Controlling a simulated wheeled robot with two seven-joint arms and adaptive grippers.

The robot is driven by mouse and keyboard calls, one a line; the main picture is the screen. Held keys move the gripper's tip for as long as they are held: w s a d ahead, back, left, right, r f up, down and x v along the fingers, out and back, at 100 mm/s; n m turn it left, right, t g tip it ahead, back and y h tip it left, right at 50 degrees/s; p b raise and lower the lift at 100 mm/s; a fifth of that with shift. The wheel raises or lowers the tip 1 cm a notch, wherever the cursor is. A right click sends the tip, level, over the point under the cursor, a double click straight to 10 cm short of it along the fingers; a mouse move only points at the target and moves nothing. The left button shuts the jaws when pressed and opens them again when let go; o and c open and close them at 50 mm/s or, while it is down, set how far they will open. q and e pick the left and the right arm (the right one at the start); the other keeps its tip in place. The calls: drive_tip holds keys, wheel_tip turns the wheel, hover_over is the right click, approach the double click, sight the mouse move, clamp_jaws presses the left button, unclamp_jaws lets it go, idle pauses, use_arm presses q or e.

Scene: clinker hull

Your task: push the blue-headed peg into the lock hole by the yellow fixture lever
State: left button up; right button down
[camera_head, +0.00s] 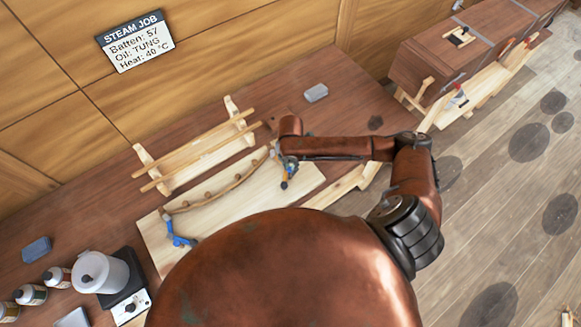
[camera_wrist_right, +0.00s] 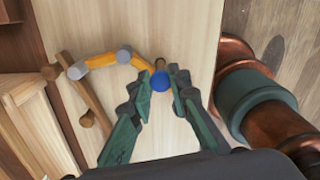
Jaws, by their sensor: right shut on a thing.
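In the right wrist view, the peg's round blue head (camera_wrist_right: 161,81) sits between the tips of my right gripper (camera_wrist_right: 160,84), which is shut on it. A short brown piece shows just beyond the head. The yellow fixture lever (camera_wrist_right: 101,62), with grey round joints, runs up to the left of the peg over the pale board. The lock hole cannot be made out. In the head view, my right gripper (camera_head: 288,170) points down at the board's far right end; the peg there is too small to tell. My left gripper is not in view.
A bent brown batten (camera_head: 225,190) curves along the pale board (camera_head: 205,235). A blue lever fixture (camera_head: 178,240) stands at its near left end. A wooden rack (camera_head: 198,157) with rods stands behind. A grey block (camera_head: 316,93) lies at the back; a white pot (camera_head: 100,272) stands left.

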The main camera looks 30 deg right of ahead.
drive_tip(key=shift+f+b, duration=0.3)
drive_tip(key=shift+f, duration=0.6)
drive_tip(key=c, duration=1.7)
unclamp_jaws()
drive_tip(key=shift+c, duration=0.2)
wheel_tip(320, 180, up, 8)
drive_tip(key=p, duration=0.8)
drive_tip(key=shift+r+p, duration=0.15)
drive_tip(key=shift+p, duration=0.25)
